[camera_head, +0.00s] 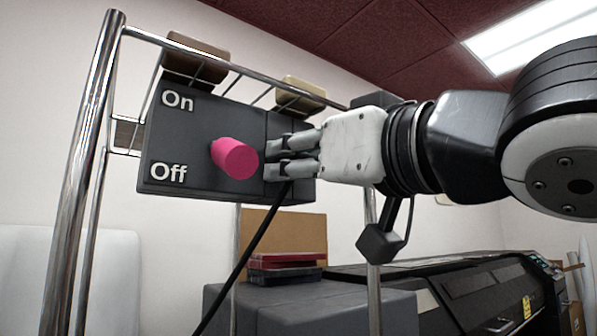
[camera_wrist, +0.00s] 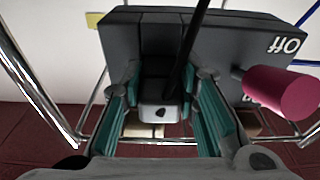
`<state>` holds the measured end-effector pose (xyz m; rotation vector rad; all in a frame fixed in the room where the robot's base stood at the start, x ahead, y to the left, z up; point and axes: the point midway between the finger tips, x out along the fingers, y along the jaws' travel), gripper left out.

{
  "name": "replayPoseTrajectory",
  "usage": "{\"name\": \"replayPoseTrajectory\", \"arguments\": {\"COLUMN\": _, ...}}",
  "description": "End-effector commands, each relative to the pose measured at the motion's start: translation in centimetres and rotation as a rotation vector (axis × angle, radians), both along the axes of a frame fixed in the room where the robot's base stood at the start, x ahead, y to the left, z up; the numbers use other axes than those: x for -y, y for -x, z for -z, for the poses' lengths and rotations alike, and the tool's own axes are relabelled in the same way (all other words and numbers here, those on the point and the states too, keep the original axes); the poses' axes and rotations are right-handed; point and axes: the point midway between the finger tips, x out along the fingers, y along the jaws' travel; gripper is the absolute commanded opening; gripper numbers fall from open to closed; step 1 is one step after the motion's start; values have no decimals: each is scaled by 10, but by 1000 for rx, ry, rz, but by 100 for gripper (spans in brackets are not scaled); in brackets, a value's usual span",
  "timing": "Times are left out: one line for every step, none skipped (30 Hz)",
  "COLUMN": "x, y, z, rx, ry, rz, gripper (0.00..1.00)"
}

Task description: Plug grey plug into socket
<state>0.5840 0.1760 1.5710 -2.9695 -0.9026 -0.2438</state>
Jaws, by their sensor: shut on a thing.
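My gripper (camera_head: 271,160) is in front of the right part of a dark grey box (camera_head: 190,125) marked "On" and "Off". In the wrist view, its teal-padded fingers (camera_wrist: 161,95) are closed on the grey plug (camera_wrist: 158,112), which sits between them. A black cable (camera_wrist: 193,45) shows with the plug; in the head view the cable (camera_head: 243,255) hangs down to the lower left. The fingers hide the plug in the head view. The socket itself is not clearly visible, and I cannot tell whether the plug is touching the box or in it.
A pink knob (camera_head: 235,158) sticks out of the box just left of my fingers. A chrome rack (camera_head: 82,170) frames the box, with brown objects (camera_head: 196,62) above it. Below are a grey cabinet (camera_head: 310,308) and a large dark machine (camera_head: 470,290).

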Motion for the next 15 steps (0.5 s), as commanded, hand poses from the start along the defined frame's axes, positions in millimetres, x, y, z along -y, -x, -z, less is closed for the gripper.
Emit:
{"name": "replayPoseTrajectory", "arguments": {"x": -1, "y": -1, "z": 0, "rx": 0, "ry": 0, "rz": 0, "gripper": 0}}
{"name": "replayPoseTrajectory", "arguments": {"x": -1, "y": -2, "z": 0, "rx": 1, "ry": 1, "rz": 0, "gripper": 0}}
{"name": "replayPoseTrajectory", "arguments": {"x": -2, "y": -3, "z": 0, "rx": 1, "ry": 1, "rz": 0, "gripper": 0}}
{"name": "replayPoseTrajectory", "arguments": {"x": -2, "y": -3, "z": 0, "rx": 1, "ry": 1, "rz": 0, "gripper": 0}}
{"name": "replayPoseTrajectory", "arguments": {"x": -2, "y": -4, "z": 0, "rx": 1, "ry": 1, "rz": 0, "gripper": 0}}
{"name": "replayPoseTrajectory", "arguments": {"x": -3, "y": -5, "z": 0, "rx": 1, "ry": 1, "rz": 0, "gripper": 0}}
{"name": "replayPoseTrajectory", "arguments": {"x": -3, "y": -5, "z": 0, "rx": 0, "ry": 1, "rz": 0, "gripper": 0}}
{"name": "replayPoseTrajectory", "arguments": {"x": -4, "y": -6, "z": 0, "rx": 0, "ry": 1, "rz": 0, "gripper": 0}}
{"name": "replayPoseTrajectory", "arguments": {"x": -4, "y": -6, "z": 0, "rx": 0, "ry": 1, "rz": 0, "gripper": 0}}
{"name": "replayPoseTrajectory", "arguments": {"x": -5, "y": -7, "z": 1, "rx": 0, "ry": 1, "rz": 0, "gripper": 0}}
{"name": "replayPoseTrajectory", "arguments": {"x": -5, "y": -8, "z": 1, "rx": 0, "ry": 1, "rz": 0, "gripper": 0}}
{"name": "replayPoseTrajectory", "arguments": {"x": -5, "y": -8, "z": 0, "rx": -1, "ry": 1, "rz": 0, "gripper": 30}}
{"name": "replayPoseTrajectory", "arguments": {"x": -5, "y": -7, "z": 0, "rx": 0, "ry": 0, "rz": 0, "gripper": 37}}
{"name": "replayPoseTrajectory", "arguments": {"x": -5, "y": -7, "z": 0, "rx": 0, "ry": 0, "rz": 0, "gripper": 44}}
{"name": "replayPoseTrajectory", "arguments": {"x": -5, "y": -7, "z": 0, "rx": 0, "ry": 0, "rz": 0, "gripper": 52}}
